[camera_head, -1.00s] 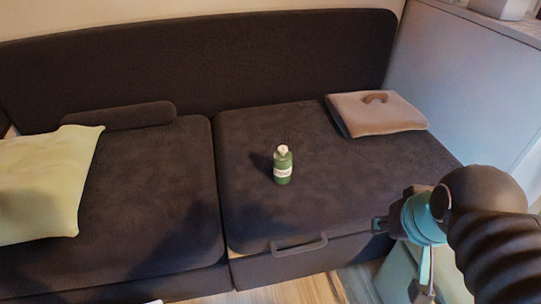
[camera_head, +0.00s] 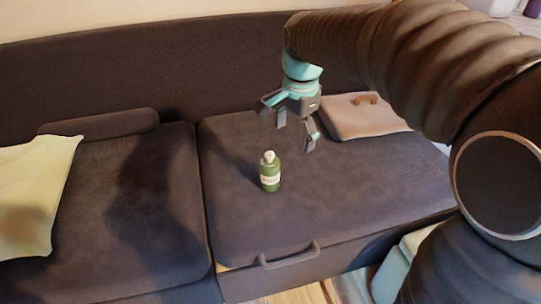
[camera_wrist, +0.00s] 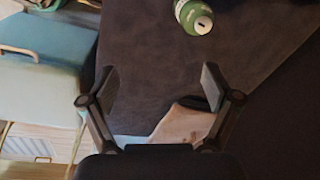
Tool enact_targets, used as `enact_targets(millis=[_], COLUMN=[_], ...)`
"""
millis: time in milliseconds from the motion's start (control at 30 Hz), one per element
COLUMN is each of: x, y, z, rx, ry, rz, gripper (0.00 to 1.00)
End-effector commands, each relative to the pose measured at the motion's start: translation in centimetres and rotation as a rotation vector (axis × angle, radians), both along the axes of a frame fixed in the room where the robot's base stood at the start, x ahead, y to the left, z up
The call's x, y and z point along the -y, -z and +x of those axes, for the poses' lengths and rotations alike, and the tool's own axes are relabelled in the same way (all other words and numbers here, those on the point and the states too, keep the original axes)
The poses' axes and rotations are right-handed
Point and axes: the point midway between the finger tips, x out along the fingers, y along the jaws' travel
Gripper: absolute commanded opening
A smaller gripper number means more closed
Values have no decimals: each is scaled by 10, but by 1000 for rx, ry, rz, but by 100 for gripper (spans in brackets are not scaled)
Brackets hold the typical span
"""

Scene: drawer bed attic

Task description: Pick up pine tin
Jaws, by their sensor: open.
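The pine tin looks like a small green bottle (camera_head: 270,178) with a pale label and a whitish top. It stands upright on the right dark seat cushion. My gripper (camera_head: 291,134) is open and empty, pointing down above the cushion, up and slightly right of the tin in the head view. In the wrist view the tin (camera_wrist: 194,16) shows at the top edge, partly cut off, beyond the open fingers (camera_wrist: 158,84) and not between them.
A pinkish-beige folded item (camera_head: 352,117) with a brown handle lies at the cushion's back right. A yellow pillow (camera_head: 35,195) lies on the left cushion (camera_head: 150,215). The dark backrest (camera_head: 130,75) rises behind. A drawer handle (camera_head: 290,255) is at the front. The cushion around the tin is clear.

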Motion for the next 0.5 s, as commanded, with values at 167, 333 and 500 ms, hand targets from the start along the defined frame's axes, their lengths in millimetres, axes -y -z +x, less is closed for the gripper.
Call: enact_targets(millis=[167,333,500], x=[-37,-57,-63], y=[28,43,55], z=[40,59,65], rx=[-78,-116,-130], ry=[170,276,312], rz=[-1,-8,-12], gripper=[88,88,88])
